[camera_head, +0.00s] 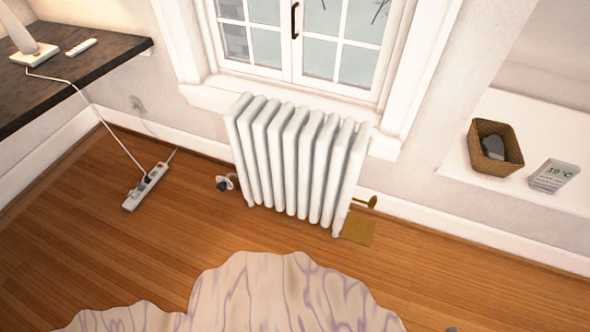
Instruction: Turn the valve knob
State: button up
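A white ribbed radiator (300,160) stands on the wooden floor under the window. At its lower right side a brass-coloured knob (372,202) sits on a short stem, close to the wall. At its lower left side there is a small dark and white fitting (224,183); I cannot tell whether it is also a valve knob. Neither is touched by anything of mine.
A brownish-yellow square (358,230) lies on the floor below the brass knob. A power strip (146,186) with a cable lies left of the radiator. A patterned rug (285,290) lies in front. A basket (494,149) and a display (553,176) stand on the right ledge.

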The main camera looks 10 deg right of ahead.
aim_at(221, 186)
jog(key=i+j+u, duration=0.15)
jog(key=i+j, duration=0.25)
jog(key=i+j+u, duration=0.15)
jog(key=i+j, duration=0.2)
jog(key=i, duration=0.25)
jog(key=i+j+u, duration=0.15)
jog(key=i+j, duration=0.15)
jog(key=i, duration=0.2)
jog(key=i+j+u, duration=0.15)
jog(key=i, duration=0.4)
jog(key=j, duration=0.1)
